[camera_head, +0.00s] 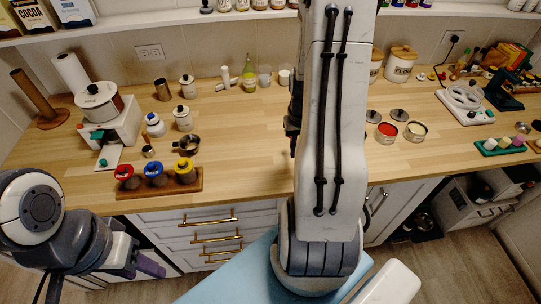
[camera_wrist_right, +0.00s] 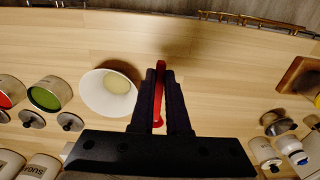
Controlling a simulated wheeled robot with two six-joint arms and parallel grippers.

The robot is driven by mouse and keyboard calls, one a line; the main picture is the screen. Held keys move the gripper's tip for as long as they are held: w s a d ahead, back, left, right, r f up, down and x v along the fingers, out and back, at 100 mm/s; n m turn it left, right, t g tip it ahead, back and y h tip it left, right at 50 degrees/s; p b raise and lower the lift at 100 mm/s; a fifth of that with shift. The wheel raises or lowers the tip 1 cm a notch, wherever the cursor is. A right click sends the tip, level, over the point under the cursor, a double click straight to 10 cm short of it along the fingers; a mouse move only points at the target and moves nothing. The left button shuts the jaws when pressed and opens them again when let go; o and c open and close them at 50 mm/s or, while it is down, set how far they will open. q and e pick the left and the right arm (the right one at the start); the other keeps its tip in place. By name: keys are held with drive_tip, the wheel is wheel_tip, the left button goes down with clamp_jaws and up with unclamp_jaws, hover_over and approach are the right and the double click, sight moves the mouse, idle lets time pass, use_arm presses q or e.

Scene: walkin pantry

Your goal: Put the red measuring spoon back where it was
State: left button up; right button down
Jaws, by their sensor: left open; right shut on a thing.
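The red measuring spoon (camera_wrist_right: 160,90) is upright in the right wrist view, between the dark fingers of my right gripper (camera_wrist_right: 161,74). The gripper is shut on it, over the wooden counter. A white bowl (camera_wrist_right: 88,98) with something pale inside stands just left of the gripper. In the camera_head view my right arm covers the middle of the counter and hides the bowl and most of the right gripper. My left gripper (camera_head: 150,268) is open and empty at the lower left, in front of the counter edge.
A wooden rack (camera_head: 160,191) with red, blue and yellow-topped jars stands at the counter's front left. The counter (camera_head: 245,150) is bare left of the arm.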

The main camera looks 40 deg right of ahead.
drive_tip(key=p, duration=0.2)
hover_over(273, 166)
wheel_tip(273, 166, down, 4)
drive_tip(key=shift+s+f, duration=0.1)
drive_tip(key=shift+f, duration=0.1)
drive_tip(key=shift+a+f, duration=0.1)
drive_tip(key=shift+f, duration=0.1)
wheel_tip(273, 166, down, 3)
drive_tip(key=shift+f+p, duration=0.1)
drive_tip(key=shift+p, duration=0.5)
drive_tip(key=shift+f, duration=0.25)
drive_tip(key=shift+f, duration=0.15)
drive_tip(key=c, duration=0.9)
unclamp_jaws()
